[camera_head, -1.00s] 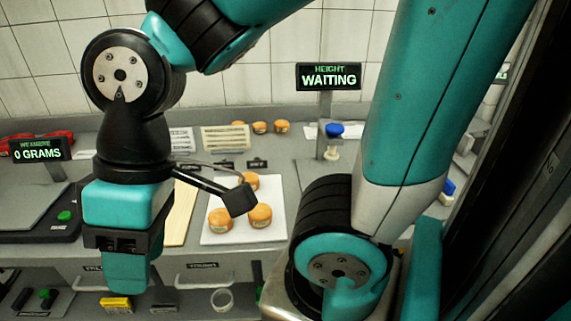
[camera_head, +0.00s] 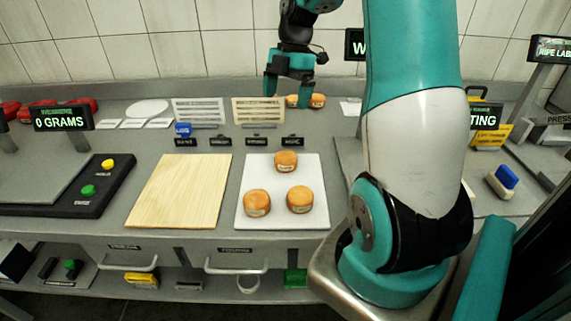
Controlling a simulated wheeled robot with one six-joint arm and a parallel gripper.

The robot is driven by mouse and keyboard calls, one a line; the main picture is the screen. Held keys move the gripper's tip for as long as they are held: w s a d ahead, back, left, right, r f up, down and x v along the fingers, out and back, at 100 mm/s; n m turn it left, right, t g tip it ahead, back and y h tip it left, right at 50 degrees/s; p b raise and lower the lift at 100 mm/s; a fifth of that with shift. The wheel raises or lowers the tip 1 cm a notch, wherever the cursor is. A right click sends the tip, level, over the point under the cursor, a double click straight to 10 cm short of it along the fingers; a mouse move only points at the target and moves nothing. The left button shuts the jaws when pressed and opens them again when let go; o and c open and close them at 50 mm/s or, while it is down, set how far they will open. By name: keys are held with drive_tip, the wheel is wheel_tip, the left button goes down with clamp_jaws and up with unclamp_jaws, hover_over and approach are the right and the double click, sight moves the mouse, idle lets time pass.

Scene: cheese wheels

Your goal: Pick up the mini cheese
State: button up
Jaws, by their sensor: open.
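More small orange cheeses (camera_head: 317,101) stand in a row at the back of the counter. My gripper (camera_head: 289,87) points down near that back row, its two teal fingers apart with nothing held between them. It partly hides the row, and I cannot tell how far it is from those cheeses. Which cheese is the mini one is not clear.
A bare wooden board (camera_head: 180,190) lies left of the white board. A scale with a display (camera_head: 62,117) is at left.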

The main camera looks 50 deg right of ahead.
drive_tip(key=d+f, duration=0.1)
drive_tip(key=d, duration=0.2)
drive_tip(key=n+p, duration=0.1)
drive_tip(key=p, duration=0.1)
approach(286, 155)
drive_tip(key=x, duration=0.5)
drive_tip(key=shift+s+d, duration=0.1)
drive_tip(key=shift+s, duration=0.15)
drive_tip(key=shift+w+p+x, duration=0.15)
drive_tip(key=shift+p+x, duration=0.2)
drive_tip(key=shift+x, duration=1.2)
drive_tip(key=shift+w+p+x, duration=0.1)
drive_tip(key=shift+p+x, duration=0.25)
drive_tip(key=shift+x, duration=1.15)
drive_tip(key=c, duration=1)
drive_tip(key=shift+r, duration=0.1)
